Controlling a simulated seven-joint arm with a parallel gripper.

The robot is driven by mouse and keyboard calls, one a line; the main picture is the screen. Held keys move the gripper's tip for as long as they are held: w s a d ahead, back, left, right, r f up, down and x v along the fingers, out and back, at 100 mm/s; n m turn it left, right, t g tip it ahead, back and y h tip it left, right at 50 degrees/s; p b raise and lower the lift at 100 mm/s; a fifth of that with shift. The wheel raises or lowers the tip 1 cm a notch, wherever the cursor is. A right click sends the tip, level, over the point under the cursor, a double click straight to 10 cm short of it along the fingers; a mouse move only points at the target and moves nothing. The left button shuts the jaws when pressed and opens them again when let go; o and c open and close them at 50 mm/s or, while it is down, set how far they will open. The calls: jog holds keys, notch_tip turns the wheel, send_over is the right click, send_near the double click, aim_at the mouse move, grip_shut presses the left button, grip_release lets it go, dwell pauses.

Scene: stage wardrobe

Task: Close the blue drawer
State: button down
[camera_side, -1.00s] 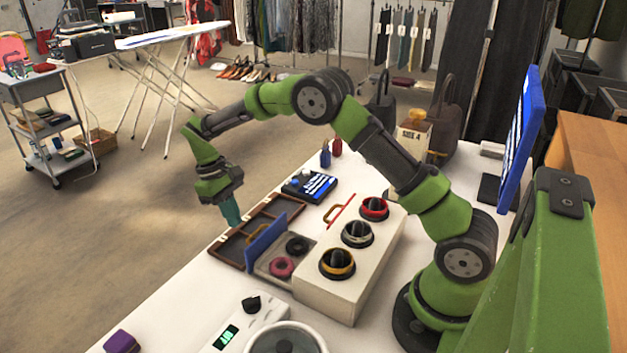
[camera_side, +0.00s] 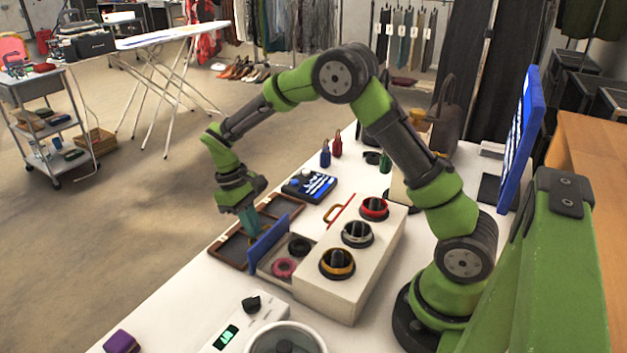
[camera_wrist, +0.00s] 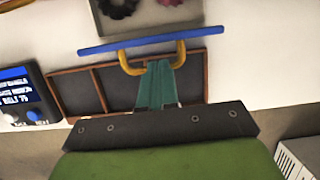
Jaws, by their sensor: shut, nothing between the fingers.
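The blue drawer's front panel (camera_side: 268,242) stands out from the white cabinet (camera_side: 330,280), so the drawer is open. A pink ring (camera_side: 284,268) and a dark ring (camera_side: 299,247) lie inside. In the wrist view the blue panel (camera_wrist: 150,40) spans the upper middle, with its yellow handle (camera_wrist: 125,63) facing me. My gripper (camera_side: 256,232) is shut and empty, in front of the panel. In the wrist view its teal fingers (camera_wrist: 158,68) lie between the handle's two legs and hide its middle. I cannot tell whether they touch the handle or panel.
A brown divided tray (camera_side: 230,248) lies flat below my gripper. A red-fronted drawer (camera_side: 340,211) in the same cabinet looks closed. A device with a blue screen (camera_side: 309,186) lies behind the tray. Dials (camera_side: 337,263) top the cabinet.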

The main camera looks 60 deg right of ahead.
send_over(286, 250)
jog(key=s+a, duration=0.3)
jog(key=shift+w+d+f, duration=0.1)
jog(key=shift+w, duration=0.05)
